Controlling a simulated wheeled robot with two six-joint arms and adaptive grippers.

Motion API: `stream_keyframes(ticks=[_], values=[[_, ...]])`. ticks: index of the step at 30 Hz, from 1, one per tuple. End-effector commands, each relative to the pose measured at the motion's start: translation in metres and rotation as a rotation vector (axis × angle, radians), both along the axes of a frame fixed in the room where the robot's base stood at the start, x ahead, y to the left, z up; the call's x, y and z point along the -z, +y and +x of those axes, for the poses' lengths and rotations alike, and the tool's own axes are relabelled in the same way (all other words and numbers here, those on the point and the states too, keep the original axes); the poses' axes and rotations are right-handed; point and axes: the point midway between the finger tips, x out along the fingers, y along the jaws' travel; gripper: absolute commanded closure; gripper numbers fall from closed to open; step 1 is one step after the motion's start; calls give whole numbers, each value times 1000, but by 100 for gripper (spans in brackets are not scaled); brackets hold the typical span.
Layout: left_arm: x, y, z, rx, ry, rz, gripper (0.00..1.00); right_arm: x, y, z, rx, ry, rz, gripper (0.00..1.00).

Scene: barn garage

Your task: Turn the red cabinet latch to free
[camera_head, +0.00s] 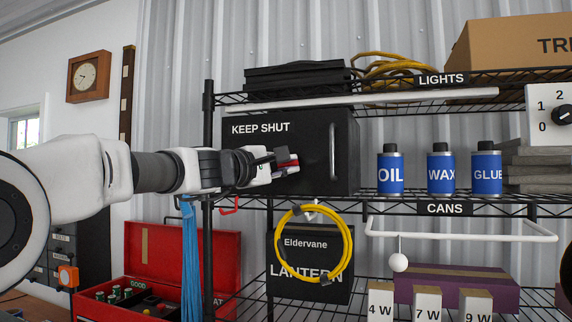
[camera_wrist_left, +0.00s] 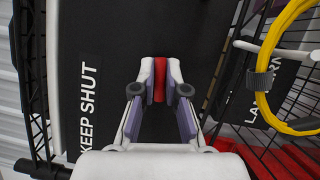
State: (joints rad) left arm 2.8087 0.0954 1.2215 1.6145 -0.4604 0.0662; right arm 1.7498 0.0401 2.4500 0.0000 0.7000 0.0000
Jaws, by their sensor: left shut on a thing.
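The black cabinet (camera_head: 312,125) marked KEEP SHUT stands on the middle wire shelf, with an upright bar handle (camera_head: 332,151) on its right side. Its door looks closed. My left gripper (camera_head: 285,163) reaches in from the left and is shut on the latch. In the left wrist view the red latch (camera_wrist_left: 160,80) sits between the fingertips of the left gripper (camera_wrist_left: 160,82), in line with the fingers. The fingers partly hide the latch, and its exact angle is hard to tell. My right gripper is out of view.
OIL (camera_head: 390,170), WAX (camera_head: 441,168) and GLUE (camera_head: 487,168) cans stand right of the cabinet. A yellow cable coil (camera_head: 346,245) hangs below, before the LANTERN box (camera_head: 282,270). A red toolbox (camera_head: 216,250) and blue straps (camera_head: 190,265) are lower left.

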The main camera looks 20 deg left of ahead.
Motion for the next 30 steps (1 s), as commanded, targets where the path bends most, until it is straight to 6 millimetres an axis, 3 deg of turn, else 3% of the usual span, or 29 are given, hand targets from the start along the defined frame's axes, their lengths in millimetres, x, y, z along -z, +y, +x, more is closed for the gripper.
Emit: stream_keyframes(ticks=[14,30], values=[[0,4,0,-9,-4,-44,100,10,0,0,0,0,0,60],[7,4,0,-7,7,-429,100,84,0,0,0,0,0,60]])
